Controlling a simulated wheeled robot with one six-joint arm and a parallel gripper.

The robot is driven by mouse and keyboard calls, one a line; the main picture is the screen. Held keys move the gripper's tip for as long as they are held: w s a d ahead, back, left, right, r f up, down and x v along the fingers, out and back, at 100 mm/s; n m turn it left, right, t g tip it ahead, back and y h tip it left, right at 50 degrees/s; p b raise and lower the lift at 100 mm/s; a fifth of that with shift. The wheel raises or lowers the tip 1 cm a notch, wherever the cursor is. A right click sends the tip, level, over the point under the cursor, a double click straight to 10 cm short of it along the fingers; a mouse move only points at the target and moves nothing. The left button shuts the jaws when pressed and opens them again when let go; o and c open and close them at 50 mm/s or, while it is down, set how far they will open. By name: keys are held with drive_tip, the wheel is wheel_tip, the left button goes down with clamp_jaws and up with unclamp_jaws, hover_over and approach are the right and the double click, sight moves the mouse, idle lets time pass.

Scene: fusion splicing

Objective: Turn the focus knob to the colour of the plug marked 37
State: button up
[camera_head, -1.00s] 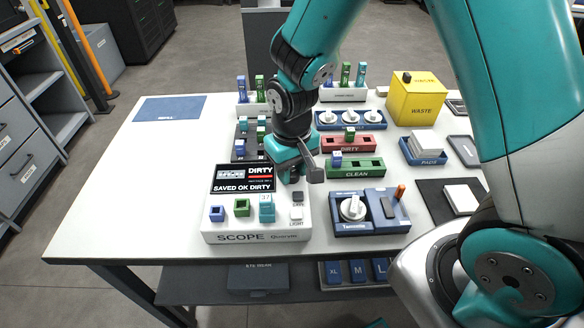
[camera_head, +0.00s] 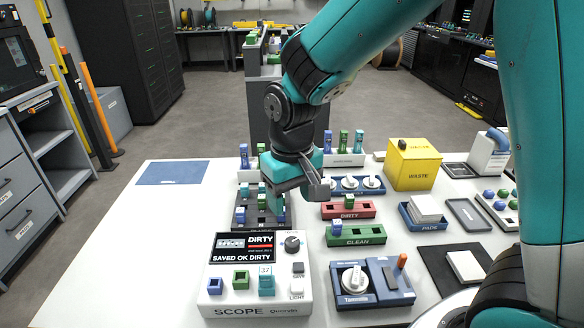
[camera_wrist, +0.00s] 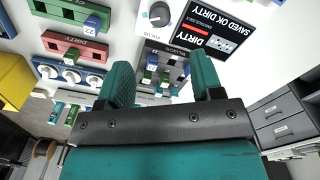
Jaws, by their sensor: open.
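The scope (camera_head: 225,300) is a white box with a screen reading "SAVED OK DIRTY". Its focus knob (camera_head: 292,244), dark with a pale rim, is right of the screen; the knob also shows in the wrist view (camera_wrist: 159,14) above a FOCUS label. I cannot make out colour marks around it. The teal plug marked 37 (camera_head: 266,283) stands upright in the scope's front row, right of a green and a blue socket. My gripper (camera_wrist: 162,78) is open and empty. In the head view it hangs behind the scope, over the dark rack, apart from the knob.
A dark rack (camera_head: 240,220) with several small plugs stands behind the scope. The red DIRTY block (camera_head: 338,212) and green CLEAN block (camera_head: 368,238) lie to the right, with a blue Tammite device (camera_head: 345,303) in front.

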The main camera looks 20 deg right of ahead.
wheel_tip(320, 180, up, 6)
idle(0.6)
